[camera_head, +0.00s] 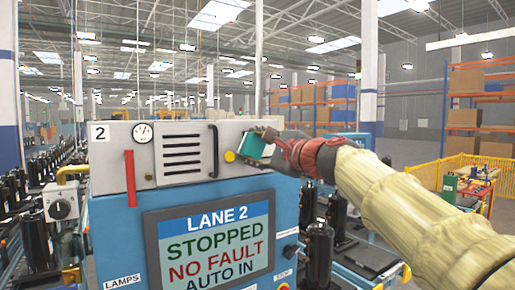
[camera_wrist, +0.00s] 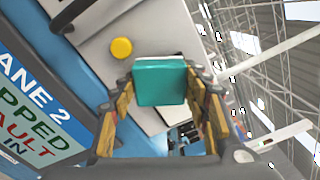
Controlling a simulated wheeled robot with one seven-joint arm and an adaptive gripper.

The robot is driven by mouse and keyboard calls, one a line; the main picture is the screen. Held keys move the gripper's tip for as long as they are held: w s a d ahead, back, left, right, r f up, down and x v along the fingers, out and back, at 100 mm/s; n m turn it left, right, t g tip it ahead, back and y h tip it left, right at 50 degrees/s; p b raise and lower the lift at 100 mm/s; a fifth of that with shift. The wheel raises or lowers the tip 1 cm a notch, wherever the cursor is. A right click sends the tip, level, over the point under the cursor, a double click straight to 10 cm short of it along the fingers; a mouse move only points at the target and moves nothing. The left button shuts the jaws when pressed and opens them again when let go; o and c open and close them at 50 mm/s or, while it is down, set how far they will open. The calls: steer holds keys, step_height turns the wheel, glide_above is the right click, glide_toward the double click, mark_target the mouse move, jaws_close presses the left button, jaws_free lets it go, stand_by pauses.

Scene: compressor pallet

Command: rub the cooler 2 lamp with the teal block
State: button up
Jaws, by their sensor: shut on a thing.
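My gripper (camera_head: 264,143) is shut on the teal block (camera_head: 251,147), which sticks out past the fingertips. In the wrist view the teal block (camera_wrist: 160,80) sits between the two fingers of my gripper (camera_wrist: 159,86). A round yellow lamp (camera_head: 230,156) is on the pale upper panel of the unit marked 2, just left of the block. In the wrist view the yellow lamp (camera_wrist: 121,48) is up and left of the block, with a visible gap in the picture. Contact between block and panel cannot be told.
The panel also carries a gauge (camera_head: 142,133), a red handle (camera_head: 130,178), a vent grille (camera_head: 181,149) and a dark vertical handle (camera_head: 214,151). Below is a screen (camera_head: 212,245) reading "LANE 2 STOPPED NO FAULT AUTO IN". Black compressors (camera_head: 319,254) stand right of the cabinet.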

steer(key=shift+s+d, duration=0.1)
steer(key=shift+b+v, duration=1.1)
steer(key=shift+v, duration=1.8)
steer(key=b+v, duration=0.1)
steer(key=v, duration=0.2)
